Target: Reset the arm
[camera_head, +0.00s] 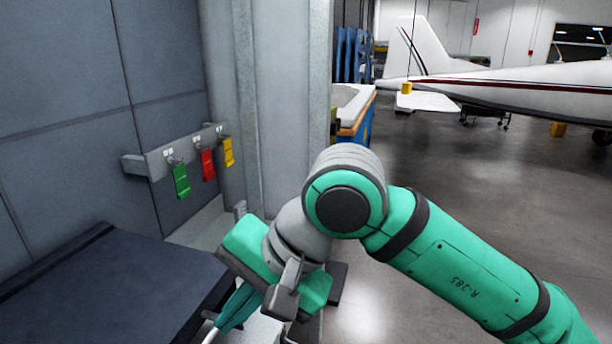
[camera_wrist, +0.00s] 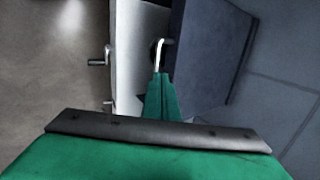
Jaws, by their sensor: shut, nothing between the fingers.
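My arm (camera_head: 455,270) is teal with grey joints and reaches in from the lower right in the head view, bent at a joint in the middle. My gripper (camera_head: 212,336) points down and left at the bottom edge, beside the dark-topped bench. In the wrist view my gripper (camera_wrist: 159,72) has its teal fingers together, with nothing seen between them.
A dark bench top (camera_head: 110,290) fills the lower left. Green (camera_head: 181,181), red (camera_head: 207,165) and yellow (camera_head: 228,151) tags hang on a wall rail (camera_head: 160,160). A grey column (camera_head: 280,100) stands behind my arm. A white aircraft (camera_head: 520,90) is at the back right, with open floor before it.

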